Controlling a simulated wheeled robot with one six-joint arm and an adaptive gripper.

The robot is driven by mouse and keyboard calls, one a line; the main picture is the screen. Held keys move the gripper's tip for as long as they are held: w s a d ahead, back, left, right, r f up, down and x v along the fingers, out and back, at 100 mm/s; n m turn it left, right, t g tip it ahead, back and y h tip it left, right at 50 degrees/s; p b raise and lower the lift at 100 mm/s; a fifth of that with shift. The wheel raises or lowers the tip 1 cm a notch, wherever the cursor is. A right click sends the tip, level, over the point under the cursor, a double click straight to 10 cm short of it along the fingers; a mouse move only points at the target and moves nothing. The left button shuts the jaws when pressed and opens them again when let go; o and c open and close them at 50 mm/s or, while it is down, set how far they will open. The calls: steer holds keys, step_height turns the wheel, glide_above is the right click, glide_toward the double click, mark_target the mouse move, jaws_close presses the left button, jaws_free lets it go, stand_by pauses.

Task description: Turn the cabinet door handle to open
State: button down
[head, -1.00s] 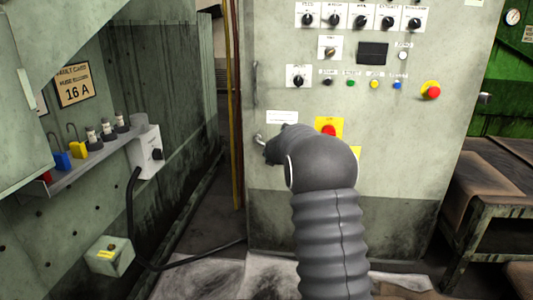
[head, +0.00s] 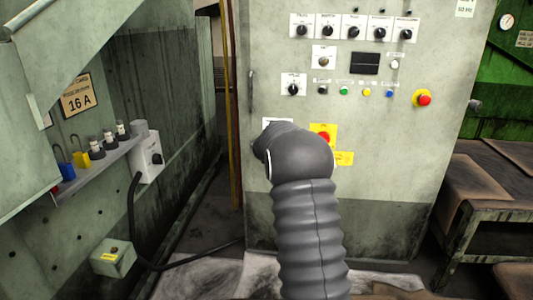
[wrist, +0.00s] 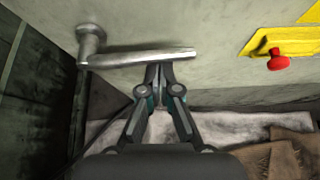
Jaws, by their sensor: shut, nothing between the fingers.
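The cabinet (head: 365,175) is a grey-green panel standing upright ahead of me. Its door handle (wrist: 140,58) is a metal lever in the wrist view. It runs from a round pivot at the upper left to a free end at the right, close to level. My gripper (wrist: 158,72) is shut and empty. Its fingertips are at the lower edge of the lever, right of its middle; I cannot tell if they touch. In the head view my arm hides both the handle and the fingers.
A red knob on a yellow plate (head: 322,135) is right of the handle; it also shows in the wrist view (wrist: 277,62). Switches and a red emergency button (head: 424,98) sit higher. A shelf with fuses (head: 100,158) is at the left, a workbench (head: 487,200) at the right.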

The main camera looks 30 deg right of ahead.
steer(key=shift+r, duration=0.1)
stand_by(0.3)
step_height(320, 180, down, 5)
steer(key=b, duration=0.5)
steer(key=v, duration=1.1)
steer(key=shift+a, duration=0.2)
steer(key=shift+w+r, duration=0.1)
steer(key=shift+r, duration=0.05)
